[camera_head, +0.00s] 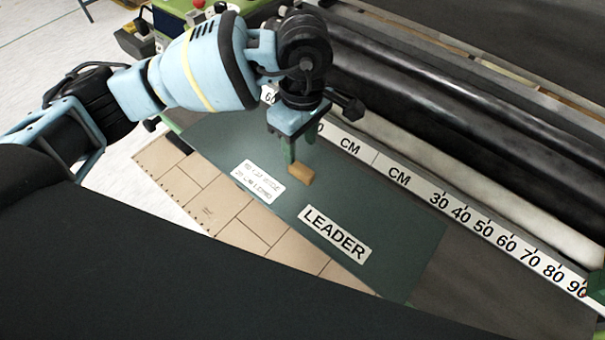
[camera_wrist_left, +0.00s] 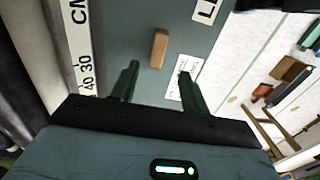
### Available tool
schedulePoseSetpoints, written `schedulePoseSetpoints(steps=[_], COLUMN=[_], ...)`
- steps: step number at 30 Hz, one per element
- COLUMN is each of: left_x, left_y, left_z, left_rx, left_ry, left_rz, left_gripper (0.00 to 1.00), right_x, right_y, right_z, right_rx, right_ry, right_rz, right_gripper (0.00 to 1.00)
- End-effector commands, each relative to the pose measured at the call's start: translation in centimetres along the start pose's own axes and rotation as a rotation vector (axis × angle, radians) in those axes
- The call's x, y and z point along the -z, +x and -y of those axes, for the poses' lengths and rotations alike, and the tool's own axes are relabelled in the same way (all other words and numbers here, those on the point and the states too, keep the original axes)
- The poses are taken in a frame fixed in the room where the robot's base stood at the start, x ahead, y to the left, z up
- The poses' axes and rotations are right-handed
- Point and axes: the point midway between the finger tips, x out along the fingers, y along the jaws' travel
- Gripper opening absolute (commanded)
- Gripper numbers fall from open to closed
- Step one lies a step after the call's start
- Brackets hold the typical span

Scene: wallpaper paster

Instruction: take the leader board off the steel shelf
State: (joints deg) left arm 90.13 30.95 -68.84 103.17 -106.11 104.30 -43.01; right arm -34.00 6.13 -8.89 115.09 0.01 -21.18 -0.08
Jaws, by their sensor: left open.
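The leader board (camera_head: 385,227) is a flat dark green panel with a white "LEADER" label, a smaller white label and a tan block handle (camera_head: 301,174). It lies over part of a dark grey shelf surface (camera_head: 490,300) and a beige brick-patterned sheet. My left gripper (camera_head: 291,158) is above the board, its fingers just beside the handle in the head view. In the left wrist view, the open fingers (camera_wrist_left: 158,72) point at the board, and the handle (camera_wrist_left: 159,48) shows ahead of the gap, not clasped. My right gripper is not seen.
A white centimetre scale (camera_head: 475,222) runs along the board's far side, with black and pale rollers (camera_head: 470,110) behind it. The beige brick-patterned sheet (camera_head: 235,210) shows along the board's near side. Pale floor (camera_head: 45,45) lies at the upper left.

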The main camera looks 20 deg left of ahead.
Motion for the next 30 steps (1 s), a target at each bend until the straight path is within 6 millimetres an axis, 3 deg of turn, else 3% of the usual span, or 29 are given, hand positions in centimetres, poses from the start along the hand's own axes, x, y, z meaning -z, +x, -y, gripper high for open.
schedulePoseSetpoints(steps=[6, 16, 25, 30], left_x=[-0.1, -0.1, -0.3, -0.3], left_y=[2.1, 3.4, 7.3, 7.7], left_z=[0.0, -0.1, -0.3, -0.3], left_rx=[0.003, 0.003, 0.003, 0.002], left_ry=[0.0, -0.001, 0.0, 0.001], left_rz=[0.002, 0.003, 0.004, 0.004], left_gripper=[0.45, 0.45, 0.45, 0.45], right_x=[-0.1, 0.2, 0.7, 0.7], right_y=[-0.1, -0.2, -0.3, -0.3], right_z=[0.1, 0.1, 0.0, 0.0], right_rx=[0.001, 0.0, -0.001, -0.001], right_ry=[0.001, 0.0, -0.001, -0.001], right_rz=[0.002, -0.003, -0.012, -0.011], right_gripper=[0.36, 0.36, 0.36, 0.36])
